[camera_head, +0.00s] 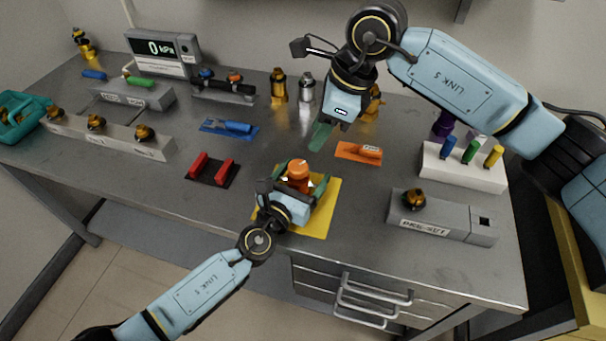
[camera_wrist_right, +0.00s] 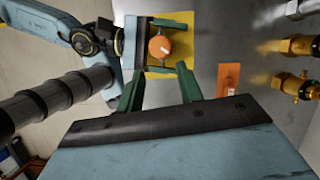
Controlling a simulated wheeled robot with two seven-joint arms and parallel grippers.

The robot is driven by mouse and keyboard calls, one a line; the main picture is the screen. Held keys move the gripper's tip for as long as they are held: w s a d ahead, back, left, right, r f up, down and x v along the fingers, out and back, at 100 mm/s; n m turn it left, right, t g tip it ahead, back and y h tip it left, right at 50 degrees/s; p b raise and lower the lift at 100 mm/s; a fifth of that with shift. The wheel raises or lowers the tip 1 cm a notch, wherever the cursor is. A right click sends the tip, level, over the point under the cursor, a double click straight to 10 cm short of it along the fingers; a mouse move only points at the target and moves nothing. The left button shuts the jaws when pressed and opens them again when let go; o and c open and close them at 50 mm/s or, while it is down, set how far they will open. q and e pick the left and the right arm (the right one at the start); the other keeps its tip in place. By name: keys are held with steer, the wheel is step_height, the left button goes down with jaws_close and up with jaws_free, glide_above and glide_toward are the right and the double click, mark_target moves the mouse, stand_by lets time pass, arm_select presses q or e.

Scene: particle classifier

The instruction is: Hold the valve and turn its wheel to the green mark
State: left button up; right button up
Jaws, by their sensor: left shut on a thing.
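The valve has an orange wheel (camera_head: 298,170) with a white mark on its top. It is over the yellow mat (camera_head: 322,222) near the front middle of the table. My left gripper (camera_head: 300,186) is shut on the valve below the wheel, one green finger on each side. The wheel also shows in the right wrist view (camera_wrist_right: 160,47), between the left gripper's green fingers. My right gripper (camera_head: 322,136) is above and behind the valve. Its two green fingers stand apart in the right wrist view (camera_wrist_right: 158,72), with nothing between them. I cannot make out a green mark.
An orange mat (camera_head: 345,155) with an orange item lies right of the valve. A red stand (camera_head: 200,168) and a blue tool (camera_head: 232,126) lie left. Brass and silver fittings (camera_head: 306,88) stand behind. A grey block (camera_head: 440,226) and white rack (camera_head: 450,172) are right.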

mark_target(297, 164)
steer(key=shift+o, duration=0.2)
steer(key=o, duration=0.5)
steer(key=shift+a+m, duration=0.2)
steer(key=shift+m, duration=0.1)
steer(key=shift+c, duration=0.2)
steer(key=a+r+m+h, duration=0.3)
steer(key=a+m+h, duration=0.1)
steer(key=m, duration=0.6)
steer(key=shift+g, duration=0.3)
steer(key=f, duration=0.8)
steer(key=w+f, duration=0.1)
steer(key=f, duration=0.3)
steer(key=shift+d+f, duration=0.1)
steer(key=shift+f, duration=0.1)
steer(key=shift+c, duration=0.3)
steer(key=c, duration=0.9)
